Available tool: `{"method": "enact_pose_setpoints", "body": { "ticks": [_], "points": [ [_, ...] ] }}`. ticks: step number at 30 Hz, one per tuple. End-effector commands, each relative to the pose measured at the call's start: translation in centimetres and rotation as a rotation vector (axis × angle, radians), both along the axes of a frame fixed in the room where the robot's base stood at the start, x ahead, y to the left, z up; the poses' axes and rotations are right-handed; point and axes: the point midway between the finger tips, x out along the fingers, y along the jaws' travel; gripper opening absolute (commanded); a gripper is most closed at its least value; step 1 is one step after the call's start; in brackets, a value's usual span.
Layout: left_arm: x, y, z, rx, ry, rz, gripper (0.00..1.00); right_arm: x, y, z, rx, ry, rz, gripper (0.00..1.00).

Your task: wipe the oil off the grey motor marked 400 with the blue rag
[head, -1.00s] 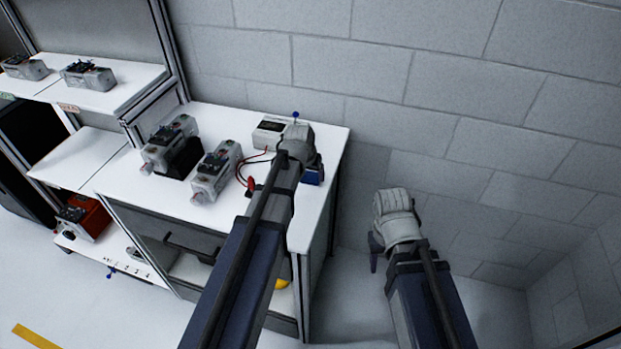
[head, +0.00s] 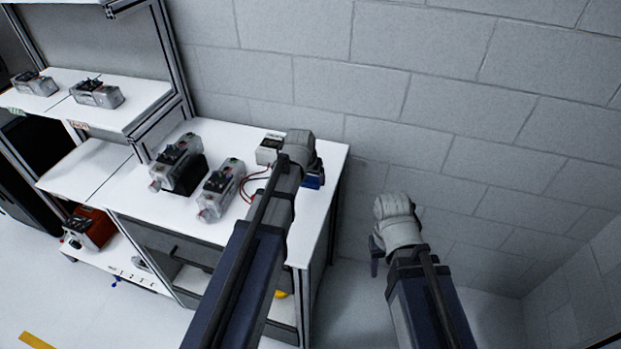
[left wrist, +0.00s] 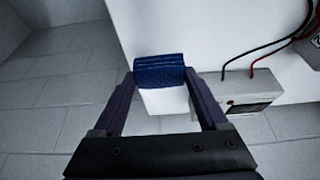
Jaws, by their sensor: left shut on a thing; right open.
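My left gripper (head: 308,172) is over the right end of the white workbench, its fingers mostly hidden by my arm. In the left wrist view it is shut on the blue rag (left wrist: 160,72), which spans the two fingertips; the rag also shows in the head view (head: 314,181). I cannot read a 400 mark or make out oil on either. My right gripper (head: 377,252) is open, off the bench's right side near the wall.
A white meter box (head: 267,148) with red and black leads sits beside my left gripper. The white workbench (head: 265,232) ends at the right before open floor. More motors (head: 97,93) rest on the upper shelf. A red box (head: 92,227) is low at left.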

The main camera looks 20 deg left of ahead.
Motion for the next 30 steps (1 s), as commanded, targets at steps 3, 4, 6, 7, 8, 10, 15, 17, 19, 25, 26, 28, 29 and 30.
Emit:
{"method": "enact_pose_setpoints", "body": {
  "ticks": [3, 4, 6, 7, 8, 10, 15, 17, 19, 25, 26, 28, 29, 30],
  "points": [
    [0.0, 0.0, 2.7, 0.000, 0.000, 0.000, 0.15, 0.0, 0.0, 2.7, 0.000, 0.000, 0.001, 0.50],
    [0.0, 0.0, 3.0, 0.000, 0.000, 0.000, 0.15, 0.0, 0.0, 3.0, 0.000, 0.000, 0.001, 0.50],
    [0.0, 0.0, 3.6, 0.000, 0.000, 0.000, 0.15, 0.0, 0.0, 3.6, 0.000, 0.000, 0.001, 0.50],
    [0.0, 0.0, 3.8, 0.000, 0.000, 0.000, 0.15, 0.0, 0.0, 3.8, 0.000, 0.000, 0.001, 0.50],
    [0.0, 0.0, 3.9, 0.000, 0.000, 0.000, 0.15, 0.0, 0.0, 3.9, 0.000, 0.000, 0.002, 0.50],
    [0.0, 0.0, 4.0, 0.000, 0.000, 0.000, 0.15, 0.0, 0.0, 4.0, 0.000, 0.000, 0.002, 0.50],
    [0.0, 0.0, 3.0, 0.000, 0.000, 0.000, 0.15, 0.0, 0.0, 3.0, 0.000, 0.000, 0.002, 0.50],
    [0.0, 0.0, 2.2, 0.000, 0.000, 0.000, 0.15, 0.0, 0.0, 2.2, 0.000, 0.000, 0.001, 0.50],
    [0.0, 0.0, 1.5, 0.000, 0.000, 0.000, 0.15, 0.0, 0.0, 1.5, 0.000, 0.000, 0.001, 0.50],
    [0.0, 0.0, 1.7, 0.000, 0.000, 0.000, 0.15, 0.0, 0.0, 1.7, 0.000, 0.000, 0.001, 0.50],
    [0.0, 0.0, 1.7, 0.000, 0.000, 0.000, 0.15, 0.0, 0.0, 1.7, 0.000, 0.000, 0.001, 0.50],
    [0.0, 0.0, 1.7, 0.000, 0.000, 0.000, 0.15, 0.0, 0.0, 1.7, 0.000, 0.000, 0.001, 0.50],
    [0.0, 0.0, 1.7, 0.000, 0.000, 0.000, 0.15, 0.0, 0.0, 1.7, 0.000, 0.000, 0.001, 0.50],
    [0.0, 0.0, 1.7, 0.000, 0.000, 0.000, 0.15, 0.0, 0.0, 1.7, 0.000, 0.000, 0.001, 0.50]
  ]
}}
